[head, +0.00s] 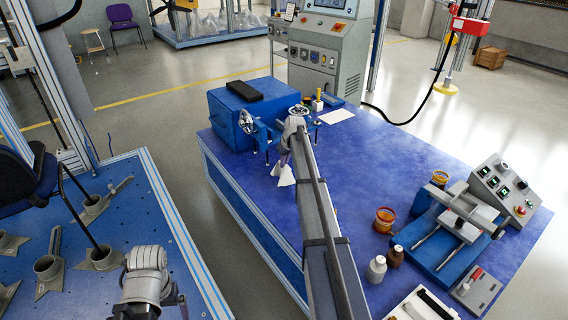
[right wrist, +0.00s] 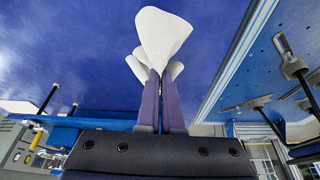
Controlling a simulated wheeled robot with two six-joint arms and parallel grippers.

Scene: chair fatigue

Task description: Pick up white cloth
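The white cloth (head: 283,175) hangs in a bunched, flared shape below my right gripper, over the blue table. In the right wrist view the cloth (right wrist: 163,35) fans out beyond the fingertips, with folds on both sides of them. My right gripper (right wrist: 160,78) has its two purple fingers close together with cloth pinched between them. In the head view my right gripper (head: 284,158) is partly hidden by its own arm. A grey part of my left arm shows at the bottom left, but its fingers are not in view.
The blue table (head: 370,165) carries a blue box (head: 237,115) with handwheels, a white bottle (head: 376,269), a brown bottle (head: 396,256), an amber jar (head: 384,220), a blue fixture (head: 440,245) and a control box (head: 504,190). A blue platform (head: 110,230) stands left, across a gap.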

